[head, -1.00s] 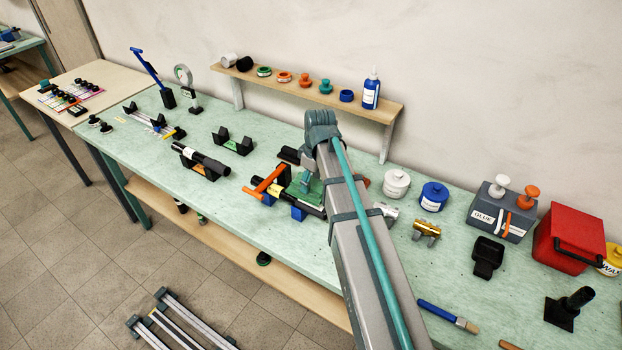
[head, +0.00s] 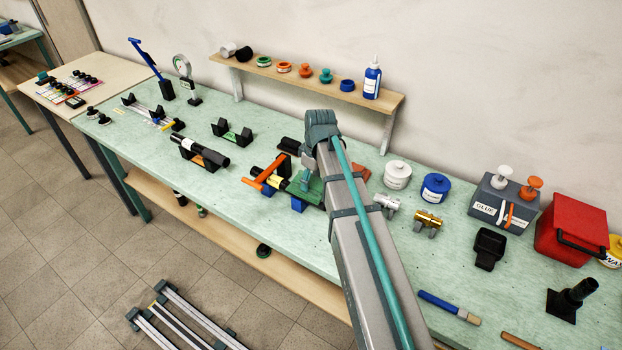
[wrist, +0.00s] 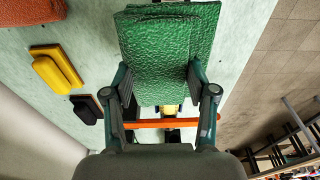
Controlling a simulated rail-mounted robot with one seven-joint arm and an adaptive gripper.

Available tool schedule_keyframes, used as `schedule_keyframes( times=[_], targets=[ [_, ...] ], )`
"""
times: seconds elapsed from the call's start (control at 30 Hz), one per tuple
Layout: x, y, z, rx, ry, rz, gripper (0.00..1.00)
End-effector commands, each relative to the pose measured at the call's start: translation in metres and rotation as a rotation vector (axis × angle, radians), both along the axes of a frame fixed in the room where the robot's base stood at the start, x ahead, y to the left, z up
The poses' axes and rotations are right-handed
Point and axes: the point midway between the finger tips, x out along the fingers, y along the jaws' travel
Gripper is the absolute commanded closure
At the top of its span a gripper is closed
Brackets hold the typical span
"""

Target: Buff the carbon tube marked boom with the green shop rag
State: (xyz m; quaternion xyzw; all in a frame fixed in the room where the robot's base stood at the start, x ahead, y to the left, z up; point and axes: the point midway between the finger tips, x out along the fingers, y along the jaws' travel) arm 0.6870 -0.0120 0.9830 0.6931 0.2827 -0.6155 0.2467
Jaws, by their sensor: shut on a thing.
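My gripper (wrist: 160,88) is shut on the green shop rag (wrist: 168,48), which hangs as a thick folded pad between its fingers. In the head view the rag (head: 311,193) is over a dark tube with a yellow label (head: 275,181), resting on blue supports. The rag hides part of this tube, and I cannot tell whether they touch. Another black tube (head: 212,155) with a white label lies in a cradle to the left. The lettering on both tubes is too small to read, so I cannot tell which is marked boom.
An orange clamp bar (head: 264,174) crosses the tube beside the rag; it also shows in the wrist view (wrist: 150,124). A yellow block (wrist: 56,69) lies nearby. A white jar (head: 397,175) and a blue jar (head: 435,187) stand to the right. The bench front is mostly clear.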

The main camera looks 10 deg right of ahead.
Motion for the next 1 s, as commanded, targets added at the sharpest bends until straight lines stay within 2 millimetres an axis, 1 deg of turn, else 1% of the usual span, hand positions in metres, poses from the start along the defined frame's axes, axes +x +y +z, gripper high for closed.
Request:
schedule_keyframes(
  times=[0.67, 0.77, 0.8, 0.83, 1.0],
  targets=[
    [0.0, 0.0, -0.012, 0.0, 0.0, 0.0, 0.91],
    [0.0, 0.0, -0.012, 0.0, 0.0, 0.0, 0.91],
    [0.0, 0.0, -0.012, 0.0, 0.0, 0.0, 0.36],
    [0.0, 0.0, -0.012, 0.0, 0.0, 0.0, 0.32],
    [0.0, 0.0, -0.012, 0.0, 0.0, 0.0, 0.32]
  ],
)
